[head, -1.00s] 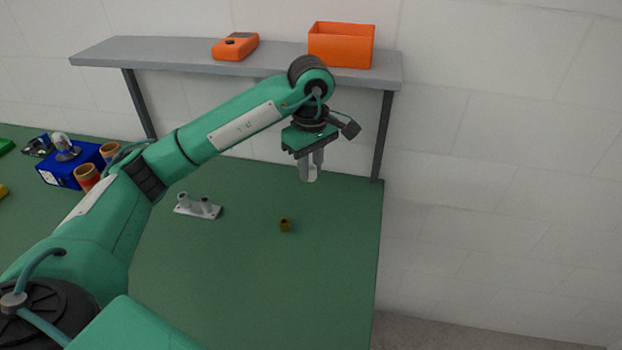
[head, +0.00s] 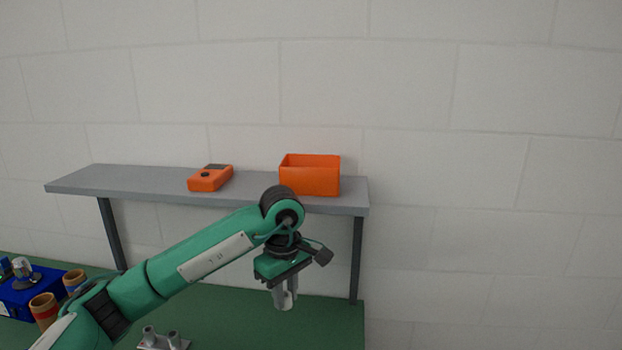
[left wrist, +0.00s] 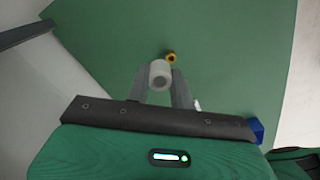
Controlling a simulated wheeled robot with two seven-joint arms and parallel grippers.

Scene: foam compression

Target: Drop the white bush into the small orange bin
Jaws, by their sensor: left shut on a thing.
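The white bush (left wrist: 159,72) is a small pale cylinder with a hole in its end, held between the fingertips of my left gripper (left wrist: 158,84) in the left wrist view. In the head view my left gripper (head: 286,301) points down above the green table, in front of and below the shelf. The bush shows there only as a pale bit at the fingertips. The small orange bin (head: 310,179) stands open-topped on the right part of the grey shelf, above and behind the gripper. My right gripper is not in view.
The grey shelf (head: 130,182) also bears an orange meter-like device (head: 210,178). The green table (head: 230,318) carries a grey two-post fixture (head: 163,341), a blue box (head: 25,298) and brown cylinders (head: 44,309). A yellow-brown bush (left wrist: 171,57) lies on the table.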

